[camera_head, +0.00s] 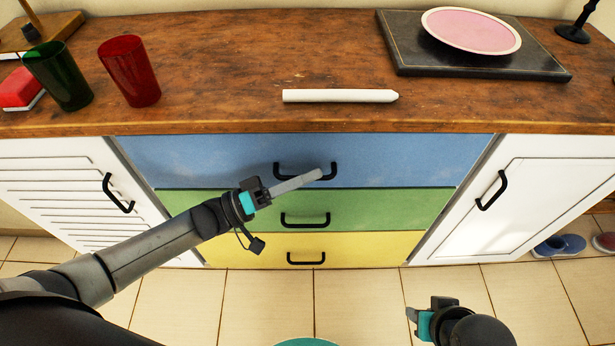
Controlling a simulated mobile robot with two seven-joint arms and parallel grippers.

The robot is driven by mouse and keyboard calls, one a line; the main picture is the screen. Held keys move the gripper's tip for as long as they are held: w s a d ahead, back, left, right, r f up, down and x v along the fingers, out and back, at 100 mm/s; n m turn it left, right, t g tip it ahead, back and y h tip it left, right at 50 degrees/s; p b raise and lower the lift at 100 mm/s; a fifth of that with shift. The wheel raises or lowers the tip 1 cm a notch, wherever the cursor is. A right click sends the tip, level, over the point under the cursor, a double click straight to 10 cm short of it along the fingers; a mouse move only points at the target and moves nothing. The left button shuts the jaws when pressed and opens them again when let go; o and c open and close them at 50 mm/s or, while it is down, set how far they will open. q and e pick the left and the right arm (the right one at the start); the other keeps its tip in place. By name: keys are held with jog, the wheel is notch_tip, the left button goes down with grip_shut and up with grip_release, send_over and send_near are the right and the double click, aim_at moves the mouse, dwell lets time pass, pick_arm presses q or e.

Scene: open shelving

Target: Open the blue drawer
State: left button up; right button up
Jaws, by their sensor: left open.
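The blue drawer (220,158) is the top one of three drawers in the wooden-topped cabinet, and its front looks flush with the cabinet. Its black bar handle (278,171) sits near the middle of the front. My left gripper (318,175) is open, with its fingers reaching across the right part of the handle. The fingers overlap in this view, and I cannot tell whether they touch the bar or straddle it. My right gripper (412,314) is low at the right, in front of the cabinet above the floor. Its fingers are mostly hidden, so its opening cannot be judged.
Below are a green drawer (400,206) and a yellow drawer (370,247) with similar handles. White doors flank them.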

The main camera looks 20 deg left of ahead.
pick_arm(q)
jog(key=shift+d, duration=0.1)
jog(key=shift+c, duration=0.3)
grip_shut()
dwell(1.1)
